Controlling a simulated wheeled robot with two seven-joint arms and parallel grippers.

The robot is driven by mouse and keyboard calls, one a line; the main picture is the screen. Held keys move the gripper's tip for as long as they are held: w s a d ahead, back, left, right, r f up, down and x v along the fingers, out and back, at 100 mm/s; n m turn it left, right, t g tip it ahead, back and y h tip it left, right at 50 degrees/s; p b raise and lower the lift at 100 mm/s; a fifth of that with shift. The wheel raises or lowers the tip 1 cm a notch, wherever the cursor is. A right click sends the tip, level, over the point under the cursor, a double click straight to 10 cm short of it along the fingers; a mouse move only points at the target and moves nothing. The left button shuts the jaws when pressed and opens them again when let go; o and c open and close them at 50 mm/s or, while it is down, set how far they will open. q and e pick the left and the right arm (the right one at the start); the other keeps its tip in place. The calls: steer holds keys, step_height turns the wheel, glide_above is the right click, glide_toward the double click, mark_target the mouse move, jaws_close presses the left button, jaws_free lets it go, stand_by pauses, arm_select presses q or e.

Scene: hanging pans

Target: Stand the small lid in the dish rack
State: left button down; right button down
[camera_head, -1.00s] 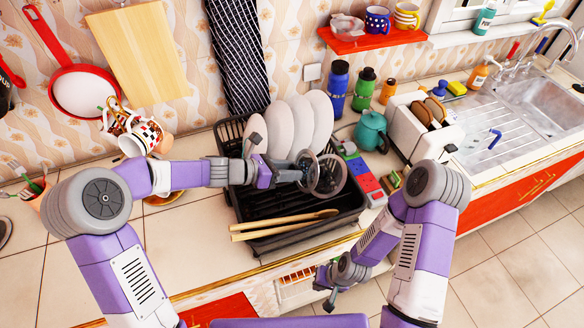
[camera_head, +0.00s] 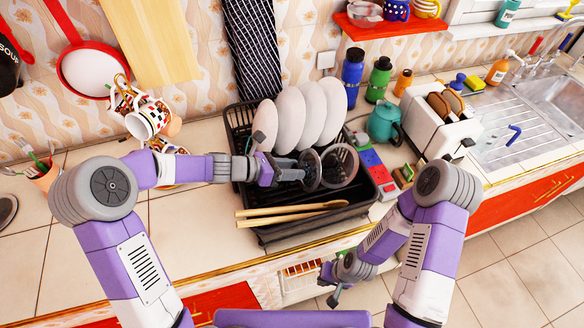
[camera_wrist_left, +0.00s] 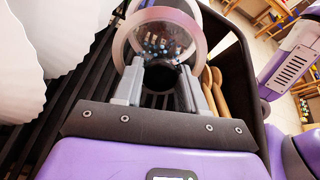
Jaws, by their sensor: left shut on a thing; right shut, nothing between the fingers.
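My left gripper (camera_head: 290,174) is shut on the small lid (camera_head: 311,170), a round see-through disc held on edge over the dish rack. In the left wrist view the fingers (camera_wrist_left: 160,85) close in front of round, clear glass with a pinkish rim; what exactly they grip is unclear. The black dish rack (camera_head: 357,211) stands on the counter. A second round lid (camera_head: 350,160) stands in it just right of the held one. I cannot tell whether the held lid touches the rack. My right gripper (camera_head: 333,297) is shut and empty, low in front of the counter.
White plates (camera_head: 290,120) stand in the rack behind my left gripper, and wooden utensils (camera_head: 290,213) lie across its front. A colourful block row (camera_head: 377,172), a teal teapot (camera_head: 384,122) and a toaster (camera_head: 437,118) stand to the right. Mugs (camera_head: 148,120) hang at left.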

arm_select(q)
steer(key=c, duration=0.6)
jaws_free()
steer(key=shift+o, duration=0.2)
steer(key=p+v, duration=0.1)
steer(key=v, duration=0.6)
steer(key=shift+a, duration=0.25)
steer(key=shift+s+r, duration=0.15)
steer(key=shift+r, duration=0.05)
